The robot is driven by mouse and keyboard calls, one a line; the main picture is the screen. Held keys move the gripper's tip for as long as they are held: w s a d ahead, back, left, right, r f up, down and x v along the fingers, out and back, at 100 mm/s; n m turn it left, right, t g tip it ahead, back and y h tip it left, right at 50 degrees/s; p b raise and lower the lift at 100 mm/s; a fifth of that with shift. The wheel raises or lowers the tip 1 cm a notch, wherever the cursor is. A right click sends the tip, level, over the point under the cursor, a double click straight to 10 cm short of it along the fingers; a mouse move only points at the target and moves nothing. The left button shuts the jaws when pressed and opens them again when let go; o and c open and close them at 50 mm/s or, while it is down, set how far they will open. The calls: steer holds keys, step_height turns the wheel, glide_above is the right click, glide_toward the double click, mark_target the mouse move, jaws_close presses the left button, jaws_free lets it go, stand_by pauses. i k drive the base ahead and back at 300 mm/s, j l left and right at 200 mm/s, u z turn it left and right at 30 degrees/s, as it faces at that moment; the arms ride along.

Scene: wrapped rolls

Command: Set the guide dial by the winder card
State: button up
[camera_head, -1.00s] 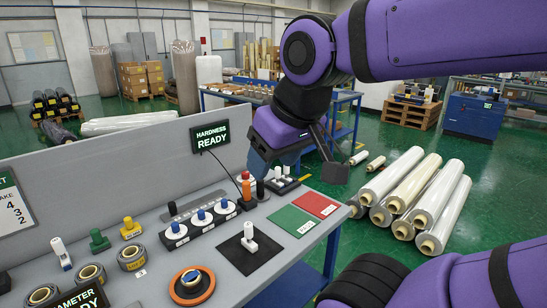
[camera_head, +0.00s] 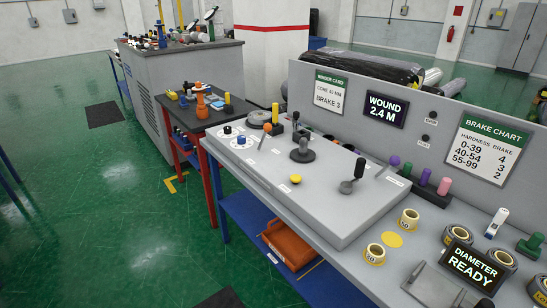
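The winder card (camera_head: 330,91) is on the grey back panel. It reads "CORE 40 MM" and "BRAKE 3". The sloped grey console (camera_head: 335,215) in front of it carries a black knob on a round base (camera_head: 302,151), a black lever (camera_head: 353,177), a yellow button (camera_head: 295,179) and a round grey disc (camera_head: 259,118) at its far left end. The console's small labels are too small to read, so I cannot tell which control is the guide dial. My gripper is not in view.
A display (camera_head: 385,109) reads "WOUND 2.4 M". The brake chart (camera_head: 487,147) hangs to its right. Two yellow-cored rolls (camera_head: 409,220) and a "DIAMETER READY" display (camera_head: 472,267) stand at front right. An orange bin (camera_head: 288,244) sits on the blue shelf below. Green floor at left is open.

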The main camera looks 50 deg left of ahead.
mark_target(241, 139)
steer(key=u, duration=1.6)
